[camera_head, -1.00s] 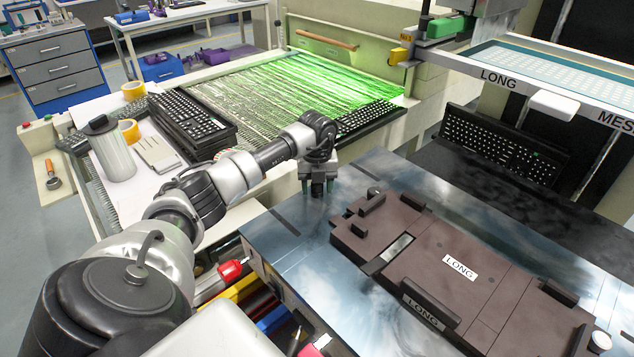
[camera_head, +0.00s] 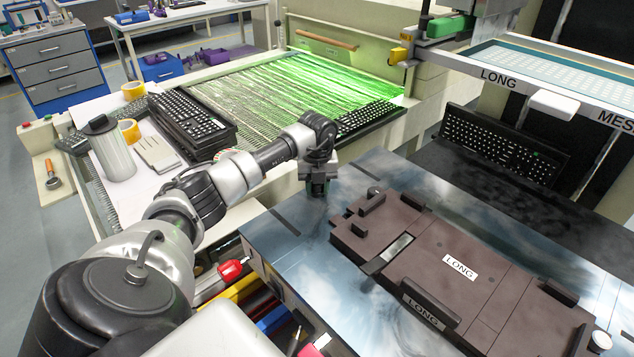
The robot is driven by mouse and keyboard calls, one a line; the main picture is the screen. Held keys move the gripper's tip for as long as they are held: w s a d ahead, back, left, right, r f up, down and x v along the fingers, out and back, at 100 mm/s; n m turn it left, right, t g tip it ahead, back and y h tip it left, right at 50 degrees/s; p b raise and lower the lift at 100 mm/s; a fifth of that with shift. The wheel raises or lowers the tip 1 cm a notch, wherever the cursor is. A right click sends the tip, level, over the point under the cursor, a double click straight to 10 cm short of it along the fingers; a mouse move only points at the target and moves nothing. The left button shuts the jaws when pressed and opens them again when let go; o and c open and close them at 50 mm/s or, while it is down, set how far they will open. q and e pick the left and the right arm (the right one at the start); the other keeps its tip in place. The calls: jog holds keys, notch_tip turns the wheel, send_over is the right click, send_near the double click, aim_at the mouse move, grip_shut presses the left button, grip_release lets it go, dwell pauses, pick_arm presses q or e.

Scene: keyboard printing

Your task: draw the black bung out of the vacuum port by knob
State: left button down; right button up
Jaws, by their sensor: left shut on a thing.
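My left gripper (camera_head: 318,190) points down at the left part of the shiny metal plate (camera_head: 290,235), just left of the brown fixture. Its fingers are shut low over the plate. The black bung and its knob are mostly hidden between the fingers, and the vacuum port under them is hidden too. I cannot tell whether the bung is still seated. My right gripper is not in view.
The brown fixture (camera_head: 440,290) marked LONG covers much of the plate. A white knob (camera_head: 601,340) is at its right corner. The conveyor (camera_head: 290,95) with keyboards (camera_head: 190,120) lies behind my left arm. The LONG screen frame (camera_head: 540,90) hangs at upper right.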

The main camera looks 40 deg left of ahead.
pick_arm(q)
jog(key=shift+r, duration=0.2)
jog(key=shift+w+a+r+p, duration=0.1)
jog(key=shift+w+r+p, duration=0.05)
jog(key=shift+r+p, duration=0.3)
jog(key=shift+w+a+r+p, duration=0.1)
jog(key=shift+w+r+p, duration=0.05)
jog(key=shift+r+p, duration=0.25)
jog(key=shift+s+d+r+p, duration=0.1)
jog(key=shift+s+r+p, duration=0.15)
jog(key=shift+r, duration=0.4)
jog(key=shift+s+d, duration=0.1)
jog(key=shift+s, duration=0.05)
jog(key=shift+f, duration=0.2)
notch_tip(320, 180, up, 4)
jog(key=p, duration=0.3)
jog(key=shift+p, duration=0.3)
